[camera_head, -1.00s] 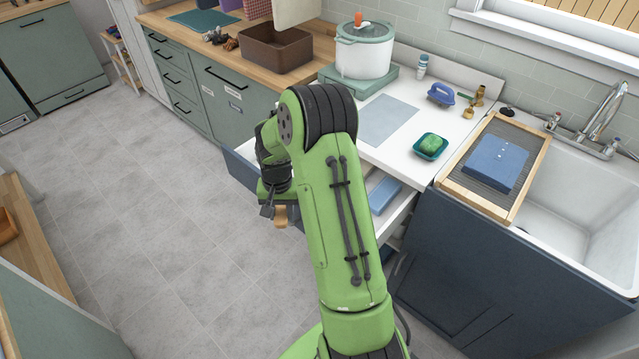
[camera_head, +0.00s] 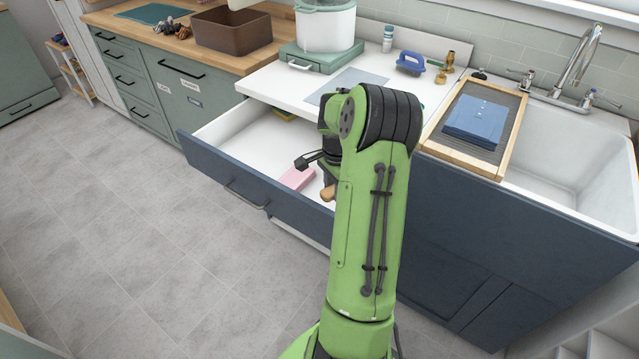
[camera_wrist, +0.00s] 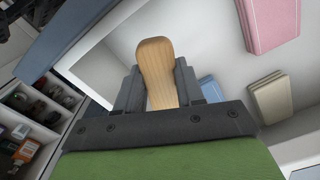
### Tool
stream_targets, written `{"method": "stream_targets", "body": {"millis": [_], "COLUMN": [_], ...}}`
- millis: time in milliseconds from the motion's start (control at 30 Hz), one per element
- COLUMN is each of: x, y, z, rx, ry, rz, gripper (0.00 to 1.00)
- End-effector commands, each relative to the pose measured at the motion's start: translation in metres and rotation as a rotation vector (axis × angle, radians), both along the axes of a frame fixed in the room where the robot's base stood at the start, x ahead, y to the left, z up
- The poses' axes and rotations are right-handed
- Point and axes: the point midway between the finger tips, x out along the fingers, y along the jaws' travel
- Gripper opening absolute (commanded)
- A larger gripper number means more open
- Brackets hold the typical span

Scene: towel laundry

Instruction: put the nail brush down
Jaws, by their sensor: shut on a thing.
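My gripper (camera_wrist: 160,100) is shut on a pale wooden piece, the nail brush (camera_wrist: 156,62), which shows between the fingers in the wrist view. In the head view the nail brush (camera_head: 328,193) shows as a small wooden end beside my arm. My gripper is over the open drawer (camera_head: 215,131); my arm hides part of both. The brush appears held above the drawer floor, apart from the towels. Its bristles cannot be made out.
The drawer holds a folded pink towel (camera_head: 297,179), a beige one (camera_wrist: 270,97) and a blue one (camera_wrist: 209,88). White drawer floor is bare between them.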

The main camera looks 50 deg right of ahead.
Motion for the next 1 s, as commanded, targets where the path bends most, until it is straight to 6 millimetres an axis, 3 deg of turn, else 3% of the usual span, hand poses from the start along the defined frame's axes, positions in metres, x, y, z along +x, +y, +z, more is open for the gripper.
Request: {"method": "stream_targets", "body": {"millis": [33,400,733,767,900,1000], "x": [0.0,0.001,0.001,0.001,0.001,0.001], "y": [0.001,0.001,0.0,0.0,0.0,0.0], "z": [-0.016,-0.07,-0.073,-0.072,-0.072,-0.072], "rx": [0.003,0.002,-0.001,-0.001,0.0,0.0], "ry": [0.001,-0.001,-0.001,-0.001,-0.001,-0.001], "rz": [0.001,0.004,0.005,0.005,0.005,0.005], "gripper": [0.09,0.09,0.09,0.42,0.63,0.63]}}
